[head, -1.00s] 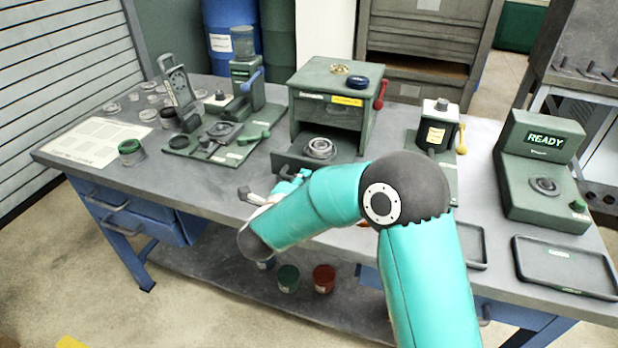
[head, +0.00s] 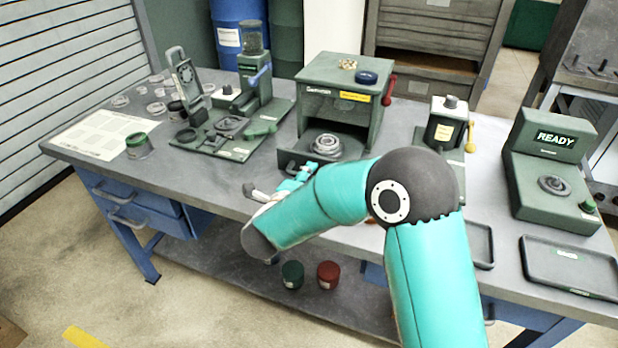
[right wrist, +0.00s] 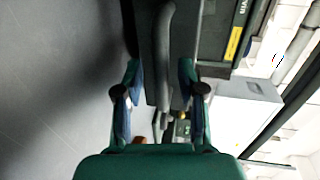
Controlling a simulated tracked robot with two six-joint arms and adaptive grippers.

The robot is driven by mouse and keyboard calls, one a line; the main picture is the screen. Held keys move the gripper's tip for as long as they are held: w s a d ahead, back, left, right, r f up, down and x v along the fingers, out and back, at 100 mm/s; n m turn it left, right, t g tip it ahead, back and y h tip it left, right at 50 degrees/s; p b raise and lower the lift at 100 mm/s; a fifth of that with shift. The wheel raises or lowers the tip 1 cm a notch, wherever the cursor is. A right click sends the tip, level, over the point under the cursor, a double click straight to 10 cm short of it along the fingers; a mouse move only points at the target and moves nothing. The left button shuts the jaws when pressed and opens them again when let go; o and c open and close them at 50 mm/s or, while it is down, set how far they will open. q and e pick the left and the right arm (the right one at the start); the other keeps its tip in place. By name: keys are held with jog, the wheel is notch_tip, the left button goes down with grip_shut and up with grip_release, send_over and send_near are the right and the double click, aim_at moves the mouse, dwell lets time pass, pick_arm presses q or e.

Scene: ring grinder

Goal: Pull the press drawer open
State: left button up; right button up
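The green press (head: 340,92) stands at the back middle of the bench in the head view. Its low drawer (head: 289,160) sticks out at the front and carries a round ringed metal piece (head: 327,145). My right arm hides part of the drawer front. My right gripper (head: 296,180) is at the drawer front, partly hidden by its own arm. In the right wrist view, the dark bar handle (right wrist: 163,55) runs between the spread fingers of this gripper (right wrist: 160,90). Gaps seem to show on both sides of the bar. My left gripper is out of view.
Left of the press stand a green fixture (head: 228,140) and a small green-lidded jar (head: 138,146). Right of it are a small unit with a yellow lever (head: 445,125), a READY station (head: 553,170) and a dark tray (head: 568,268). Cups stand on the shelf below.

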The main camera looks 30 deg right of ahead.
jog(key=v, duration=1.1)
jog(key=shift+s, duration=0.2)
